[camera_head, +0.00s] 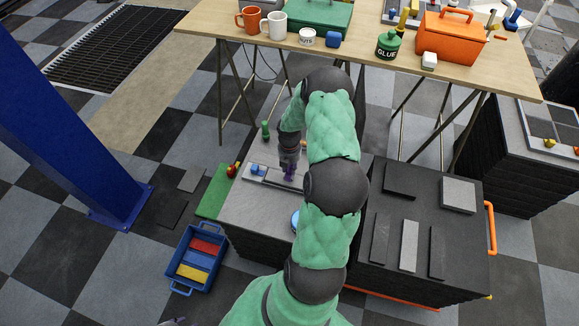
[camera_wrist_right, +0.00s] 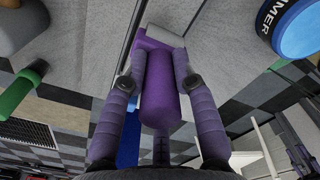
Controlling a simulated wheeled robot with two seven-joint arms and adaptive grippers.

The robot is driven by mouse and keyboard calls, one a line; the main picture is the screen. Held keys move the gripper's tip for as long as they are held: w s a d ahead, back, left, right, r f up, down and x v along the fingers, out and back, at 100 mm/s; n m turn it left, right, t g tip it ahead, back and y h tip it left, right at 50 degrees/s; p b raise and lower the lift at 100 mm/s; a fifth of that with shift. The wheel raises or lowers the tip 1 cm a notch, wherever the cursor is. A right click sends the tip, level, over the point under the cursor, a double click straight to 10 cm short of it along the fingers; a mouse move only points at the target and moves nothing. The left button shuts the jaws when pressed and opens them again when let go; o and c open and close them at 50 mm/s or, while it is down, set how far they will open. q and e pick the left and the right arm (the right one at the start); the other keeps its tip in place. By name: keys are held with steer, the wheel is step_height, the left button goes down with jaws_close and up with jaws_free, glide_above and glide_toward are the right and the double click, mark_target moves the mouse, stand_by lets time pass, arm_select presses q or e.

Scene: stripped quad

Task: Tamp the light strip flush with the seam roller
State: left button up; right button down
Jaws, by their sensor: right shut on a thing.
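My right gripper (camera_head: 288,174) is low over the grey top of the left dark block (camera_head: 253,208). It is shut on the purple handle of the seam roller (camera_wrist_right: 158,95), which sits between both fingers in the right wrist view. A pale part shows at the roller's far end, against the grey surface; I cannot tell whether it touches. Beneath it in the head view lies a long pale strip piece (camera_head: 262,181) beside a dark strip, partly hidden by the gripper. I cannot tell whether the strip is flush. My left gripper is not in view.
A small blue block (camera_head: 257,169) sits at the strip's left end. A round blue tin (camera_wrist_right: 300,22) is close on the right. The right block (camera_head: 385,275) carries dark and light pieces. A blue crate (camera_head: 180,284) stands on the floor; a cluttered table (camera_head: 350,55) is behind.

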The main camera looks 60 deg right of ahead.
steer(key=shift+f+b, duration=0.4)
steer(key=shift+f, duration=0.35)
steer(key=shift+f, duration=0.7)
stand_by(1.7)
steer(key=shift+r+p, duration=3.25)
steer(key=shift+r, duration=0.75)
